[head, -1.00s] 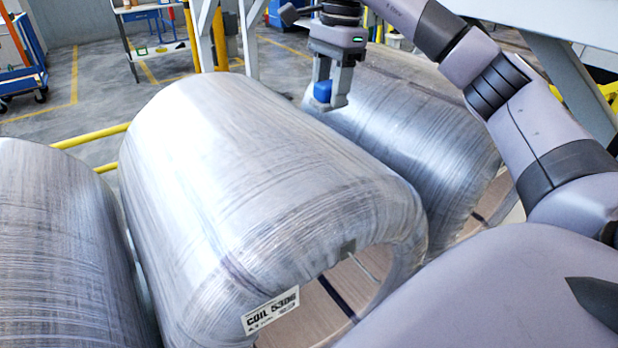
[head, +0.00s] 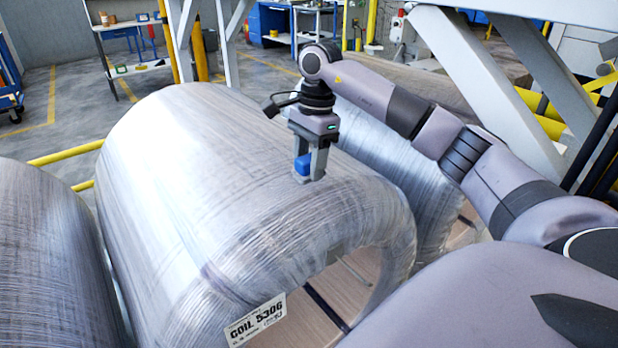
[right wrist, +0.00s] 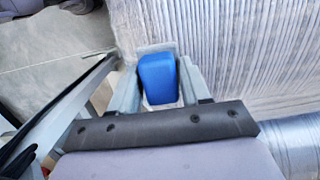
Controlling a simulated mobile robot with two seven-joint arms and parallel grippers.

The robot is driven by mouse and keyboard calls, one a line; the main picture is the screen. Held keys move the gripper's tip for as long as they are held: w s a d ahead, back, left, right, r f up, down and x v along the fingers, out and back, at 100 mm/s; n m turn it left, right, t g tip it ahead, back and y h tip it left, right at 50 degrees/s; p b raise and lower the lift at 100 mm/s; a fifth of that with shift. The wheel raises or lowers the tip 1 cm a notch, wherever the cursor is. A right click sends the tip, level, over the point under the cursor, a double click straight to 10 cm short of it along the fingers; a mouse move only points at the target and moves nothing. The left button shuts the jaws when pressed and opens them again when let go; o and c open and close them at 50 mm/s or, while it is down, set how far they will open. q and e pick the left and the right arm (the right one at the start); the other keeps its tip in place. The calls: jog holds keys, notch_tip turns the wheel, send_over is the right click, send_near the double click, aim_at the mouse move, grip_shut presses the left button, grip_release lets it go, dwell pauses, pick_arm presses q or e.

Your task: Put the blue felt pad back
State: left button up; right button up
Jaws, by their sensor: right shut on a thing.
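My right gripper (head: 309,174) points down over the right side of the middle wrapped coil (head: 200,150). It is shut on the blue felt pad (head: 303,164), a small blue block between its fingers. In the right wrist view the blue felt pad (right wrist: 158,78) sits between the two grey fingers, with the ribbed wrap of the coil beyond. I cannot tell whether the pad touches the coil. My left gripper is not in view.
Another wrapped coil (head: 50,250) lies at left, and one more (head: 430,195) lies at right behind my right arm. A label (head: 256,320) reads COIL 5306. A yellow rail (head: 65,155), a grey frame leg (head: 500,90) and a shelf table (head: 130,68) stand behind.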

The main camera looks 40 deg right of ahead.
jog(key=shift+f, duration=1.85)
jog(key=shift+f, duration=0.2)
jog(key=o, duration=1.2)
jog(key=shift+o, duration=0.2)
jog(key=shift+r, duration=0.15)
jog(key=r, duration=0.3)
jog(key=d+r, duration=0.1)
jog(key=r, duration=0.7)
jog(key=shift+d, duration=0.15)
jog(key=shift+s+d+r+p, duration=0.1)
jog(key=shift+r+p, duration=0.35)
jog(key=shift+r, duration=0.1)
